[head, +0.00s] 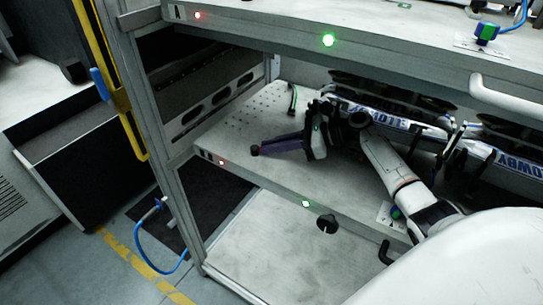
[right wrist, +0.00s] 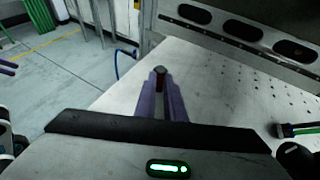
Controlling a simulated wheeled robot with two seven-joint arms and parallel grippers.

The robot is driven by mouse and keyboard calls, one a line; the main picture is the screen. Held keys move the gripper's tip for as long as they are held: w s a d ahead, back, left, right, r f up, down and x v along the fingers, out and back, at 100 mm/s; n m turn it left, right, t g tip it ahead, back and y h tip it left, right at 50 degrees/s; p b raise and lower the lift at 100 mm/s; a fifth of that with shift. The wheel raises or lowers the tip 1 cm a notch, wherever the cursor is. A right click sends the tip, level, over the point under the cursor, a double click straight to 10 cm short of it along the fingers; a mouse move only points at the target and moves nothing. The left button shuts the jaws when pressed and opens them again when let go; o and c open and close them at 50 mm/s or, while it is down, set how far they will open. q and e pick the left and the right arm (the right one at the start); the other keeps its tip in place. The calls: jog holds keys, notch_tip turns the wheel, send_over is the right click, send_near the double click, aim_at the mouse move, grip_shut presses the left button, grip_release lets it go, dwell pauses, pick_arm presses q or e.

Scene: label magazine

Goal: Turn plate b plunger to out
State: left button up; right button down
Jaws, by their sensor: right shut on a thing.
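The lower shelf plate (head: 245,125) carries a label at its front left corner that seems to read B. The plunger's dark red knob (head: 255,150) stands near that plate's front left edge. My right gripper (head: 262,149) reaches over the plate from the right and is shut on the plunger knob with its purple fingers. The right wrist view shows the reddish knob (right wrist: 159,72) between the fingertips. The fingers hide its lower part, so its setting cannot be told. Purple strips (right wrist: 8,68) at that view's left edge may be my left gripper; its jaws cannot be made out.
The upper plate (head: 260,22) overhangs the lower one closely. Labelled bars (head: 395,115) lie behind and right of my right arm. A blue hose (head: 150,255) hangs outside the frame's left post. The plate's left part is mostly clear.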

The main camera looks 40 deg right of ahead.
jog(key=shift+w+d+n+g+y+b, duration=0.25)
jog(key=shift+n+g+y+b, duration=0.15)
jog(key=shift+n+g+b, duration=0.4)
jog(key=c, duration=1.8)
grip_release()
jog(key=shift+c, duration=0.2)
jog(key=v, duration=1)
jog(key=shift+s, duration=0.15)
